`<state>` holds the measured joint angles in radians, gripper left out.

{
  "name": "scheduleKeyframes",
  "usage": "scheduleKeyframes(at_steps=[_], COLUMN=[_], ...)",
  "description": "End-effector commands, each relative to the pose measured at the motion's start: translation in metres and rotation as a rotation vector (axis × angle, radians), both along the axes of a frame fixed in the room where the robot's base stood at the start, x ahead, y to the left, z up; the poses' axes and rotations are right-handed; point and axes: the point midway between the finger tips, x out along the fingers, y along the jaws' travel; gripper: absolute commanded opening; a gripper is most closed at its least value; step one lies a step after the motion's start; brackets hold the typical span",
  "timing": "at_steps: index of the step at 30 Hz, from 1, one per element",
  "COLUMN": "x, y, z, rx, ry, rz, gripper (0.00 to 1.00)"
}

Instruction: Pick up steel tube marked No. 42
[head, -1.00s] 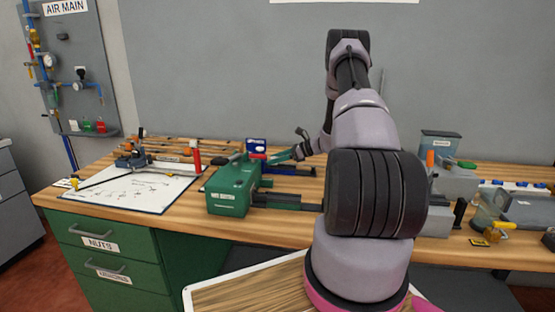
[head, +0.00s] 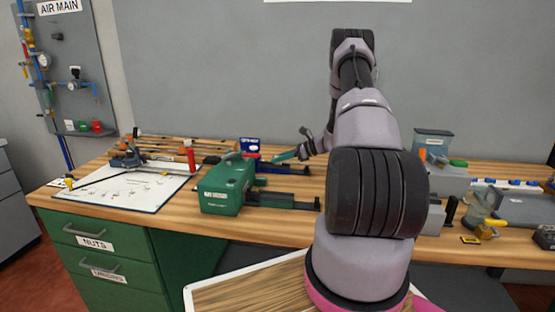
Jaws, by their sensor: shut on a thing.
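My gripper (head: 305,148) is beyond my forearm, above the back half of the bench, to the right of the green machine. It is small in view and partly hidden by my arm. It is shut on a slim teal-green bar (head: 286,156), which points left and slightly down from the jaws. I cannot read any mark on the bar or tell whether it is the No. 42 tube. Several thin rods (head: 180,138) lie along the back left of the bench. No number is legible on them.
A white board (head: 120,190) with tools lies left. Bare wood shows along the front edge.

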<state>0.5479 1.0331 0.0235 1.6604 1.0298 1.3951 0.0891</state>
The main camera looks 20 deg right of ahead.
Motion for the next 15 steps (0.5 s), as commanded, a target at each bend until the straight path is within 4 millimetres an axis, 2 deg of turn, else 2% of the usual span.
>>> scheduleKeyframes(at_steps=[11, 12, 14, 15], x=[-0.0010, -0.0010, -0.0010, -0.0010], y=[-0.0011, -0.0011, -0.0011, -0.0011], z=[0.0001, 0.0001, 0.0001, 0.0001], rx=[0.000, 0.000, 0.000, 0.000], ry=[0.000, 0.000, 0.000, 0.000], rz=[0.002, 0.002, 0.002, 0.002], gripper=[0.00, 0.42, 0.62, 0.62])
